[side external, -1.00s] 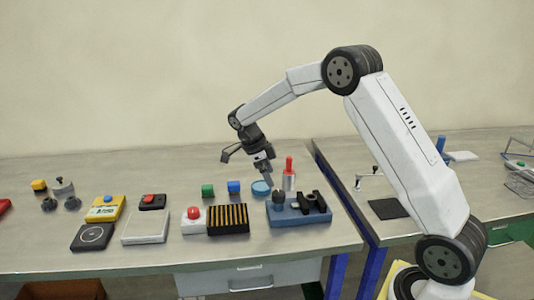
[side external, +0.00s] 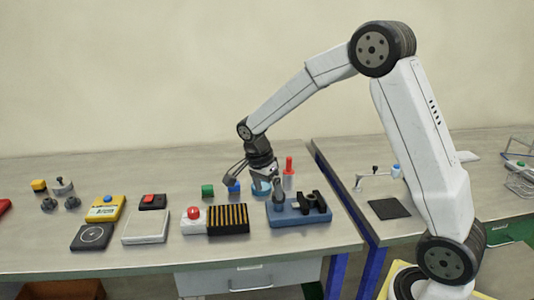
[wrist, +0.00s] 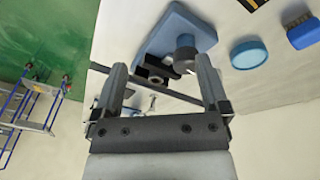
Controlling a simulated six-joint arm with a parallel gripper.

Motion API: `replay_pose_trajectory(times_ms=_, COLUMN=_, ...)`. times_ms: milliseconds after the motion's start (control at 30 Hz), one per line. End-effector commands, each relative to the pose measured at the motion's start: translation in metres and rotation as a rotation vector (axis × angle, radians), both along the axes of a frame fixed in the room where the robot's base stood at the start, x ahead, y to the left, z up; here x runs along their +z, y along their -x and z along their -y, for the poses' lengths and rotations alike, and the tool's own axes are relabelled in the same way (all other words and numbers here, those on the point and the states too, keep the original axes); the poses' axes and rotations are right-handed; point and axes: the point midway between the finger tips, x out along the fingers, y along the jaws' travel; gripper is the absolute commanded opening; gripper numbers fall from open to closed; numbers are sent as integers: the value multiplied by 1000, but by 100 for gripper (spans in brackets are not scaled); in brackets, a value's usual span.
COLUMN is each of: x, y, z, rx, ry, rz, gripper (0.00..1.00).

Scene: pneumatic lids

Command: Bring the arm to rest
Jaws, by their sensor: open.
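My gripper (side external: 271,186) points down over the right part of the workbench, just behind and left of a blue fixture (side external: 290,217) with black clamp parts and a dark knob. In the wrist view, my gripper (wrist: 162,68) is open, its two fingers apart with nothing held. The dark knob (wrist: 186,55) on the blue fixture (wrist: 204,30) shows beyond the fingers, close to the right fingertip in the picture. In the side view I cannot tell whether the fingers touch anything.
A round blue lid (wrist: 248,54) and a blue brush-like block (wrist: 303,33) lie nearby. A red-topped cylinder (side external: 289,177) stands behind the fixture. A red button box (side external: 194,218) and black-yellow striped block (side external: 228,218) sit to the left. A second bench (side external: 470,190) is at right.

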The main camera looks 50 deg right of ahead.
Motion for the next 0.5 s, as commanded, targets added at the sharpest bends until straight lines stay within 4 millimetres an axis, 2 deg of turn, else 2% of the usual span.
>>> replay_pose_trajectory(times_ms=500, x=-7, y=55, z=-49, rx=765, ry=-114, rz=69, gripper=95)
